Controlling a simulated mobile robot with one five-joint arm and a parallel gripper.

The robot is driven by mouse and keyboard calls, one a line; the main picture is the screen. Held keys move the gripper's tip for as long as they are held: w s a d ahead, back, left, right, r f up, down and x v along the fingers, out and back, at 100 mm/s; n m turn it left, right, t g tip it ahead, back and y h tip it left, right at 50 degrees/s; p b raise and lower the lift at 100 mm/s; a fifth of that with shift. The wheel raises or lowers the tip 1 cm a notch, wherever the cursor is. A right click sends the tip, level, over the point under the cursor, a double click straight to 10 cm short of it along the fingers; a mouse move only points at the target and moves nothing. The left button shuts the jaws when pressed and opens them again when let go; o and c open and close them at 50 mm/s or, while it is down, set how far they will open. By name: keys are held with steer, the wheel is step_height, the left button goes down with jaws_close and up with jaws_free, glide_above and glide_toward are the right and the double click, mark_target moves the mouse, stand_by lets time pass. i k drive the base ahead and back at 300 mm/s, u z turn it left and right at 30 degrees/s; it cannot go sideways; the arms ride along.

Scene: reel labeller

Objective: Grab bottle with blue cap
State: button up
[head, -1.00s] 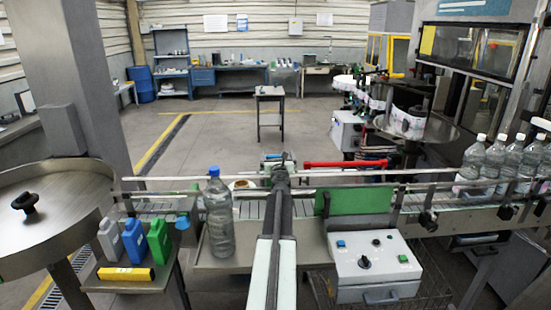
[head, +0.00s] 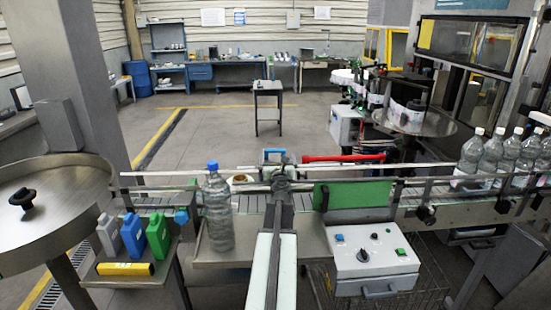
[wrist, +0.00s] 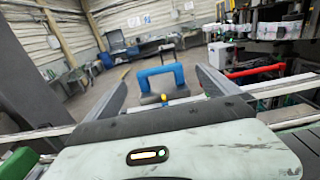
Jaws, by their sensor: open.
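The clear bottle with the blue cap (head: 218,212) stands upright on a steel ledge (head: 255,250) in front of the conveyor, left of my arm in the head view. I cannot make it out in the wrist view. My gripper (head: 279,170) is at the far end of my arm, over the conveyor, to the right of the bottle and apart from it. In the wrist view its two fingers (wrist: 160,80) are spread wide with nothing held. A blue handle (wrist: 161,74) shows between and beyond them.
Grey, blue and green jugs (head: 132,236) and a yellow block (head: 125,269) sit on a small stand at left. A control box (head: 373,262) and green panel (head: 355,194) are right of my arm. Capped bottles (head: 490,155) stand at right. A rail (head: 150,173) runs behind the bottle.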

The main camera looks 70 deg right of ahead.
mark_target(216, 191)
steer(key=k, duration=1.5)
